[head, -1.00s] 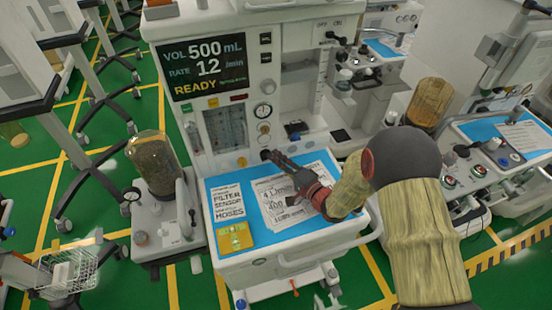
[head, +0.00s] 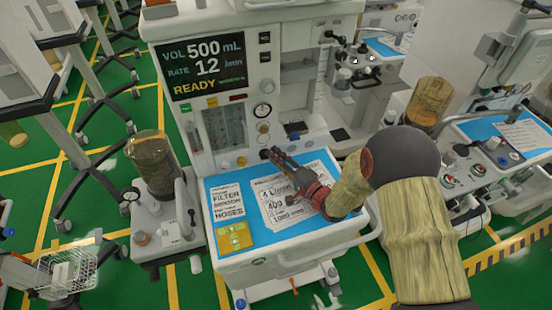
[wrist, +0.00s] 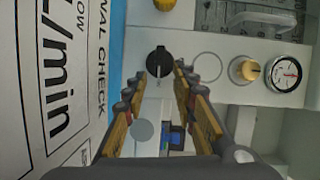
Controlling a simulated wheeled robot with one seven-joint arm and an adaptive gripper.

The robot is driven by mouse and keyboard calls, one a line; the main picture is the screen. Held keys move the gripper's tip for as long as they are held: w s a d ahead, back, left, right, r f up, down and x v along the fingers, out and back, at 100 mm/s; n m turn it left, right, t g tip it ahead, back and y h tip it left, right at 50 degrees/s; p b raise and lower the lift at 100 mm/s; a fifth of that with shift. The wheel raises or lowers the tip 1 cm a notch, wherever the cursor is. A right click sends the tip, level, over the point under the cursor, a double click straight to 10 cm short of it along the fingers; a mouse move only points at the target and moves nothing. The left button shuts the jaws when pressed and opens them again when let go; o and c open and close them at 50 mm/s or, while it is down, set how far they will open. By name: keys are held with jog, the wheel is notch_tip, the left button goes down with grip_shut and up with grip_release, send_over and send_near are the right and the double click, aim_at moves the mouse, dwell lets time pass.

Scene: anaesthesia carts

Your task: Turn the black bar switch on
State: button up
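The black bar switch (wrist: 158,62) is a round black knob with a raised bar and a pale mark, on the light front panel of the anaesthesia cart. In the wrist view it sits just beyond and between my fingertips. In the head view the switch (head: 264,154) shows at the panel's lower edge, partly hidden by my fingers. My gripper (wrist: 161,74) is open, with one finger on each side of the switch in the picture. It also shows in the head view (head: 273,156), reaching over the cart's blue worktop. I cannot tell whether the fingers touch the switch.
A cream knob (wrist: 246,70) and a round gauge (wrist: 284,74) are right of the switch in the wrist view. Printed sheets (head: 290,203) and a yellow card (head: 234,237) lie on the worktop below my arm. A display (head: 204,69) reading READY is above.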

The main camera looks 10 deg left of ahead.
jog(key=shift+s, duration=0.1)
jog(key=v, duration=1.2)
jog(key=shift+f, duration=0.1)
